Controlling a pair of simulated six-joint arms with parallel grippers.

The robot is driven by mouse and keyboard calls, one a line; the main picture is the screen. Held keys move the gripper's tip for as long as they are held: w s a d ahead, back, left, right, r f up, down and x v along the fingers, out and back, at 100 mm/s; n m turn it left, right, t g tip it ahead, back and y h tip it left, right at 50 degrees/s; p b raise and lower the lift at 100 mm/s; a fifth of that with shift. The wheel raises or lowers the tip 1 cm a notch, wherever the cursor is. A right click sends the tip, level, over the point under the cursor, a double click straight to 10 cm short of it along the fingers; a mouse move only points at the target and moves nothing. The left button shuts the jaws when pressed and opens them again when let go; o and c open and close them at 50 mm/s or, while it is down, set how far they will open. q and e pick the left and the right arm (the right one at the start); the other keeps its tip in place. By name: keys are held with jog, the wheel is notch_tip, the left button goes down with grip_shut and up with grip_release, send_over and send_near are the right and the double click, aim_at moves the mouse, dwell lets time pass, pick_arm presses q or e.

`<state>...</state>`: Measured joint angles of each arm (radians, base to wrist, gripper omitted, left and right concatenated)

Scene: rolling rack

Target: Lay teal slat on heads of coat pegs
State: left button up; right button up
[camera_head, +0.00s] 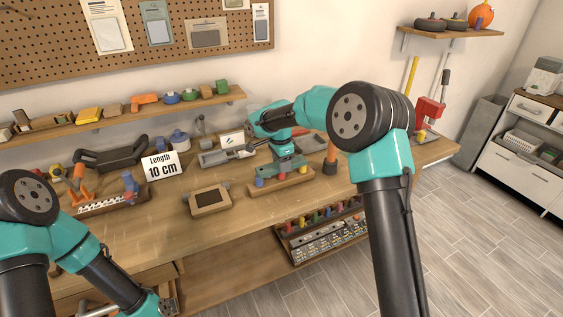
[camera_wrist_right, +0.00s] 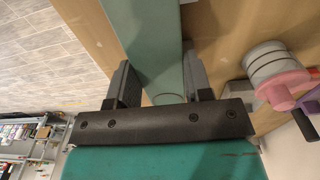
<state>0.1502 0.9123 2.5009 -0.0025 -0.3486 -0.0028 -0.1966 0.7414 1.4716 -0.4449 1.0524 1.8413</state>
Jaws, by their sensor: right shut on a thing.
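The teal slat (camera_head: 284,167) lies level just above or on the coat pegs near the table's middle; I cannot tell whether it touches their heads. The coat pegs stand on a wooden base (camera_head: 282,185); a blue peg (camera_head: 259,182) shows at the left end, and others are partly hidden under the slat. My right gripper (camera_head: 283,150) is over the pegs, shut on the slat. In the right wrist view, the slat (camera_wrist_right: 155,40) runs between the two fingers of my right gripper (camera_wrist_right: 157,82). My left gripper (camera_head: 168,303) is low at the bottom edge, its fingers mostly cut off.
A wooden block with a dark top (camera_head: 210,198) lies left of the pegs. A "Length 10 cm" card (camera_head: 162,166) stands further left. A grey tray (camera_head: 214,157) sits behind, and an orange-handled tool (camera_head: 331,150) stands to the right.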

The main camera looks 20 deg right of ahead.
jog(key=shift+f, duration=0.15)
jog(key=o, duration=1.2)
notch_tip(320, 180, up, 17)
jog(key=shift+a, duration=0.35)
dwell(0.3)
